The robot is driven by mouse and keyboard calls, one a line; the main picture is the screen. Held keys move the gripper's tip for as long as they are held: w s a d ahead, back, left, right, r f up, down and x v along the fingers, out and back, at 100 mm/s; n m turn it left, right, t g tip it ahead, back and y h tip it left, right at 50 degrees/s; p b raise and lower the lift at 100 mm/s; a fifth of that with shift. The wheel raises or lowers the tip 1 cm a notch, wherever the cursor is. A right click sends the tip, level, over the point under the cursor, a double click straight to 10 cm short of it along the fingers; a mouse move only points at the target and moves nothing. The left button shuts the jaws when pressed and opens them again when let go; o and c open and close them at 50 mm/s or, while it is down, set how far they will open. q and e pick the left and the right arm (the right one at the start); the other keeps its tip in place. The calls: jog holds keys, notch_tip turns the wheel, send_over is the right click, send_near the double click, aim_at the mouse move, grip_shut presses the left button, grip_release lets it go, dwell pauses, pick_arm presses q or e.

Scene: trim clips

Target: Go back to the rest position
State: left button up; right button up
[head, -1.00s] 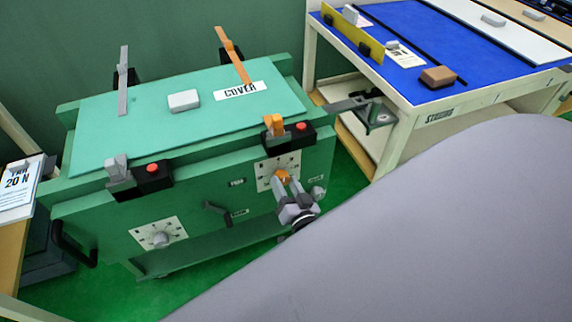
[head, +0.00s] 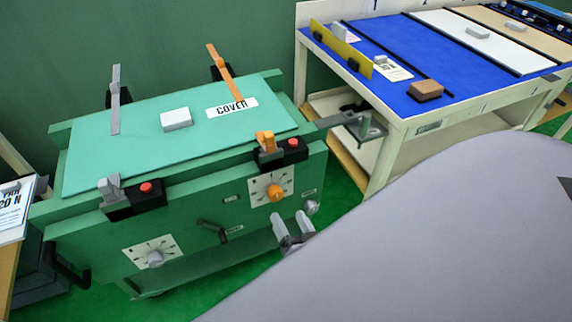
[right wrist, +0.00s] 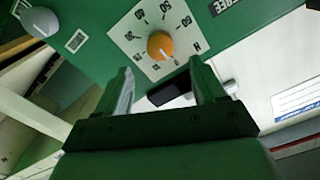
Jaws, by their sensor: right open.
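The green machine has a teal cover panel (head: 120,165) on top, labelled COVER. Its front carries an orange knob (head: 275,193) on a white dial plate and a grey knob (head: 155,259) on another dial plate. My right gripper (head: 288,219) is open and empty, below the orange knob and apart from it. In the right wrist view my open fingers (right wrist: 160,82) are in front of the orange knob (right wrist: 160,45), with clear space between. Part of my right arm is hidden behind a large grey shape. My left gripper is not in view.
A blue-topped bench (head: 400,60) stands right of the machine, bearing a brown block (head: 426,90) and a yellow strip (head: 341,49). A small lever (head: 213,230) and a grey knob (head: 312,207) stick out from the machine front near my right gripper. Green floor shows below.

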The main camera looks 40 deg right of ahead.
dwell(0.6)
jog(key=s+a+r+n+g+y+p, duration=0.6)
jog(key=s+a+r+n+g+p, duration=0.1)
jog(key=s+r+n+p, duration=0.1)
jog(key=shift+s+a+r+n+y+p, duration=0.35)
jog(key=shift+s+r+n, duration=0.5)
jog(key=shift+s+n, duration=0.4)
jog(key=shift+d, duration=0.1)
